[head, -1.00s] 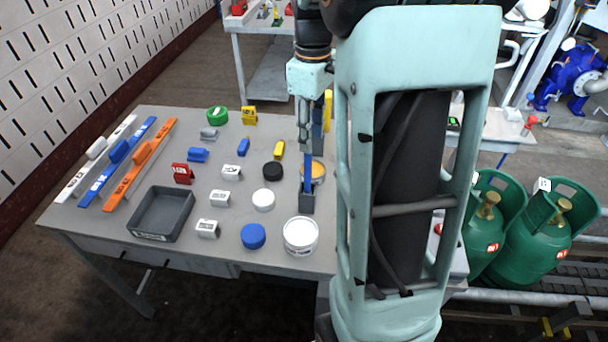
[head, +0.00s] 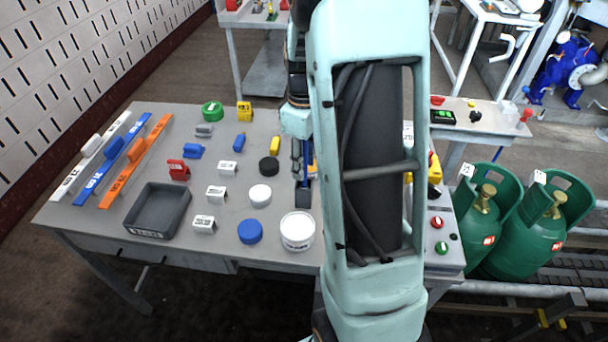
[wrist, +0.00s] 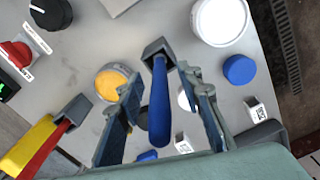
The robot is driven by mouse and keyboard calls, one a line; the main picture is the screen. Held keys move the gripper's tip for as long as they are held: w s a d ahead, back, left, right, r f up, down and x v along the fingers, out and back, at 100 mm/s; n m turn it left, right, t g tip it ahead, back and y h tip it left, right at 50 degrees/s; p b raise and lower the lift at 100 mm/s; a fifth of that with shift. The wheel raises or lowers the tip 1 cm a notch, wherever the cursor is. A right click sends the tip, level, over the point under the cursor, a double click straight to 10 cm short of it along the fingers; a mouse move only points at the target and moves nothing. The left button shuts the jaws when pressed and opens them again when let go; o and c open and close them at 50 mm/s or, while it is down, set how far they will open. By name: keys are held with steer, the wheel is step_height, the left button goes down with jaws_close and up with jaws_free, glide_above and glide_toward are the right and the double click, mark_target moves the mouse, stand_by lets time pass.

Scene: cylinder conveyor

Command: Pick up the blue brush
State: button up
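The blue brush has a blue handle (wrist: 160,105) and a dark grey block-like head. It stands upright on the table, handle up, and also shows in the head view, where its dark head (head: 303,196) is visible below my fingers. My gripper (wrist: 163,85) is open in the wrist view, with one finger on each side of the blue handle and visible gaps between. In the head view my gripper (head: 303,158) is low over the brush, partly hidden by my arm.
A tin of yellow material (wrist: 110,82) stands close beside the brush. Red and yellow-handled items (wrist: 45,140) lie to the left in the wrist view. A white tub (head: 298,231), blue lid (head: 250,231) and grey tray (head: 185,208) stand on the table (head: 95,222).

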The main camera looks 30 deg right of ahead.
steer(key=shift+c, duration=0.6)
jaws_close()
steer(key=shift+r, duration=0.1)
